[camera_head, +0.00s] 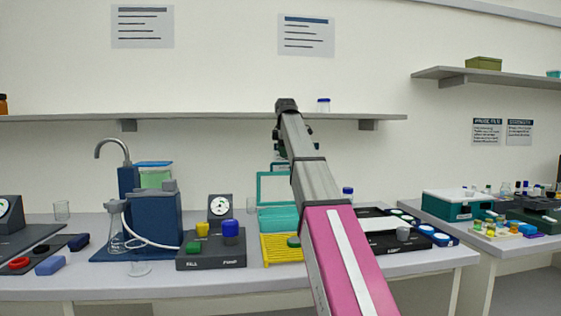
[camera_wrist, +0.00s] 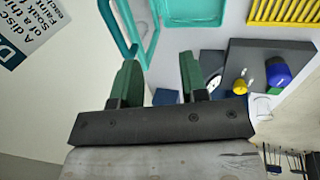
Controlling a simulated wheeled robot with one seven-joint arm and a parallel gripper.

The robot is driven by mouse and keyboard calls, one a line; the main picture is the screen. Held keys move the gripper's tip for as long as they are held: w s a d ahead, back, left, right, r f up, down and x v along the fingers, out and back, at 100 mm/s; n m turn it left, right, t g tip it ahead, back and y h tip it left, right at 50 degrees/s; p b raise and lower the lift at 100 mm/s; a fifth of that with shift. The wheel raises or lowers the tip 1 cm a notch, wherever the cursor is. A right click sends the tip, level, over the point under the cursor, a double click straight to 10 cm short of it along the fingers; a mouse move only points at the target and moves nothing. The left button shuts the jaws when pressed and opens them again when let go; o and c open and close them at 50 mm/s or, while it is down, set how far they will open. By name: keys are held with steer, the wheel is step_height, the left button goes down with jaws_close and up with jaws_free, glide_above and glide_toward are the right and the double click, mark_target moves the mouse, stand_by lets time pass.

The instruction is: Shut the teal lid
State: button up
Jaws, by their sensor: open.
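The teal lid (camera_head: 275,187) is a teal frame around a pale panel. It stands raised, about upright, at the back of an open teal box (camera_head: 279,218) on the bench. In the wrist view the lid (camera_wrist: 111,25) is at the top left and the box (camera_wrist: 192,12) at the top centre. My gripper (camera_wrist: 158,65) is open with two green fingers and nothing between them. It appears above and apart from the lid. In the head view my arm hides most of the gripper and part of the lid's right side.
A yellow rack (camera_head: 282,248) stands in front of the box. A dark pump unit (camera_head: 212,262) with yellow and blue knobs and a blue apparatus (camera_head: 152,225) stand to the left. A grey wall shelf (camera_head: 200,117) runs behind my arm. A black tray (camera_head: 385,222) lies at the right.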

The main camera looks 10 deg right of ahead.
glide_above(281, 163)
steer(key=shift+a+f, duration=0.1)
steer(key=shift+f, duration=2.35)
jaws_close()
